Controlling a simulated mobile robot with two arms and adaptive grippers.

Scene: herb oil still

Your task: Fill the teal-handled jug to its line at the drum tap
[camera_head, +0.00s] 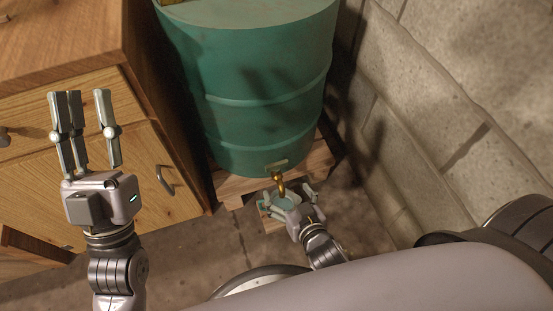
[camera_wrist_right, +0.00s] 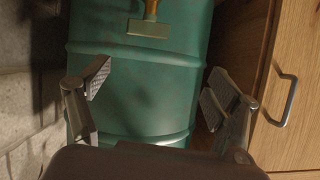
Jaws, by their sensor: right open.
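The teal drum (camera_head: 250,80) stands upright in the head view, with a brass tap (camera_head: 279,183) low on its front. Below the tap is a small teal round shape (camera_head: 284,203), which looks like the jug; its handle and fill line cannot be made out. My right gripper (camera_head: 288,196) is open, its fingers spread around or beside that shape. In the right wrist view the open fingers (camera_wrist_right: 155,95) frame the drum (camera_wrist_right: 140,90), with the tap (camera_wrist_right: 151,8) at the top edge; no jug shows there. My left gripper (camera_head: 85,108) is raised, open and empty, in front of the cabinet.
The drum rests on a wooden stand (camera_head: 232,187). A wooden cabinet (camera_head: 150,155) with a metal handle (camera_head: 165,180) is close on the left, and a block wall (camera_head: 450,90) is on the right. Bare floor (camera_head: 190,255) shows in front.

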